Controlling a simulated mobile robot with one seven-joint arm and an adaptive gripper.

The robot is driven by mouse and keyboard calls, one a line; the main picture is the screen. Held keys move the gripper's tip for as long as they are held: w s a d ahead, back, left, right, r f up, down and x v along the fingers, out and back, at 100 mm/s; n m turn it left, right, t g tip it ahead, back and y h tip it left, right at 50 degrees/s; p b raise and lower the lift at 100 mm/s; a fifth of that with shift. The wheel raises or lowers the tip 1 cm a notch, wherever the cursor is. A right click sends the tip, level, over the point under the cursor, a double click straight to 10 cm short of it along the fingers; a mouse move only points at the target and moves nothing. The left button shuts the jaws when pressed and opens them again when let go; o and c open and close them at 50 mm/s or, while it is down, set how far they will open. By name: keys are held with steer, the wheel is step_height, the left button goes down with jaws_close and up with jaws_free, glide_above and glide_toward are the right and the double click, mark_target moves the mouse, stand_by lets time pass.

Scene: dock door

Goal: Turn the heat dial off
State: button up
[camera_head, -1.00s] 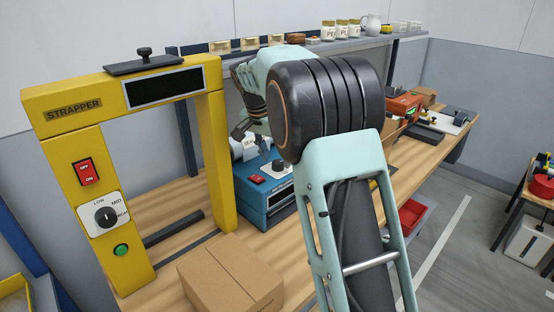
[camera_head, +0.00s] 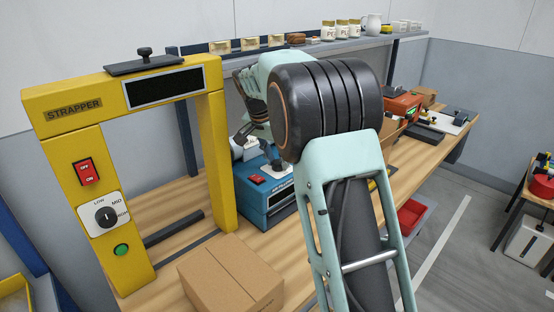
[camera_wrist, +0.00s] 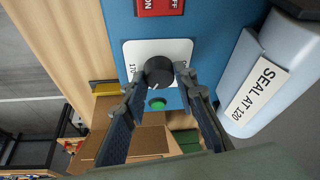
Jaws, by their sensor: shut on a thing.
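The heat dial (camera_wrist: 158,70) is a round black knob on a white plate (camera_wrist: 131,50) marked 170, on the blue machine (camera_wrist: 206,18). My gripper (camera_wrist: 160,76) has its fingers on either side of the knob and is shut on it. The pointer mark shows at the knob's lower left.
The yellow strapper (camera_head: 215,150) has its own LOW/MID dial (camera_head: 105,216). A cardboard box (camera_head: 230,275) is in front on the bench. A white unit labelled SEAL AT 120 (camera_wrist: 255,95) is close to the right of the dial in the wrist view.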

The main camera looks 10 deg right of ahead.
steer(key=shift+n, duration=0.3)
steer(key=n, duration=0.1)
steer(key=n+y, duration=0.1)
steer(key=n, duration=0.1)
steer(key=n+t+y, duration=0.1)
steer(key=n, duration=0.1)
steer(key=shift+s+d+r, duration=0.1)
steer(key=shift+d, duration=0.15)
steer(key=n+y+p, duration=0.1)
steer(key=n, duration=0.2)
steer(key=n+y, duration=0.1)
steer(key=n, duration=0.2)
steer(key=shift+d+n+p, duration=0.15)
steer(key=shift+n+p, duration=0.25)
steer(key=n+y+p, duration=0.1)
steer(key=n, duration=0.2)
steer(key=n+g+y+p, duration=0.1)
steer(key=n+p, duration=0.1)
steer(key=n, duration=0.1)
steer(key=shift+w+d+g, duration=0.1)
steer(key=shift+w+g, duration=0.1)
steer(key=shift+g, duration=0.1)
steer(key=n+g+y+p, duration=0.1)
steer(key=n+p, duration=0.2)
steer(key=n, duration=0.1)
steer(key=shift+w+n+g+p, duration=0.1)
steer(key=shift+n+g+p, duration=0.3)
steer(key=shift+n, duration=0.3)
